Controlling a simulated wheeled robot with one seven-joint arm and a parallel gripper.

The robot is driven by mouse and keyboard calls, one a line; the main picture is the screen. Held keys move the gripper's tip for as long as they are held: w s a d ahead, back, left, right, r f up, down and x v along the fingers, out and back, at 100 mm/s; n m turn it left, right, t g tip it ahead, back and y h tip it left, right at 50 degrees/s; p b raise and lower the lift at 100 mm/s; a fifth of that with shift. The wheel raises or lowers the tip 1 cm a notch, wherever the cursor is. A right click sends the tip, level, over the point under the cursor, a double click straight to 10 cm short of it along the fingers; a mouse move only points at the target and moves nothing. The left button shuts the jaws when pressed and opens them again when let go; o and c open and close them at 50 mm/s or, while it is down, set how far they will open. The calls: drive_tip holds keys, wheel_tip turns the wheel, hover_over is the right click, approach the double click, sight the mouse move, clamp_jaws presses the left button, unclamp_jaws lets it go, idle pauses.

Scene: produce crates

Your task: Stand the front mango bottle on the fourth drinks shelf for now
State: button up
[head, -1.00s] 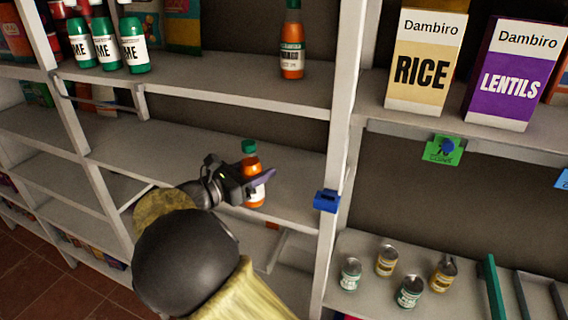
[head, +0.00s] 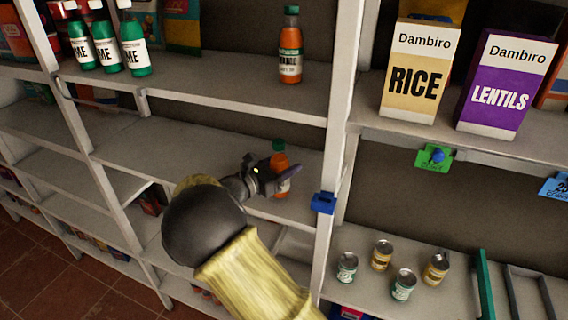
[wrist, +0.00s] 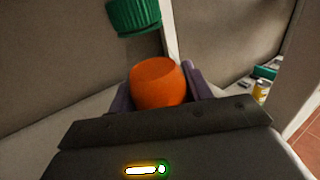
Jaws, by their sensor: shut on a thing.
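An orange mango bottle (head: 280,162) with a green cap is upright at the shelf (head: 180,150) below the top one in view. My gripper (head: 284,180) is shut on this bottle, and its fingers cover part of the label. In the wrist view the bottle's orange body (wrist: 158,84) is between the two fingers, with its green cap (wrist: 134,14) above. I cannot tell whether its base touches the shelf. A second orange bottle (head: 290,50), labelled mango, stands on the shelf above.
Green bottles (head: 104,44) stand at the upper left. A white post with a blue clip (head: 323,203) is just right of the held bottle. Rice (head: 416,75) and lentils (head: 505,85) boxes and several cans (head: 403,285) are in the right bay. The shelf left of my gripper is bare.

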drive_tip(key=shift+a+f, duration=0.15)
drive_tip(key=shift+f, duration=0.4)
drive_tip(key=shift+f, duration=0.2)
drive_tip(key=o, duration=1.2)
drive_tip(key=shift+s+r, duration=0.1)
drive_tip(key=shift+r, duration=0.05)
drive_tip(key=b+v, duration=0.4)
drive_tip(key=v, duration=0.8)
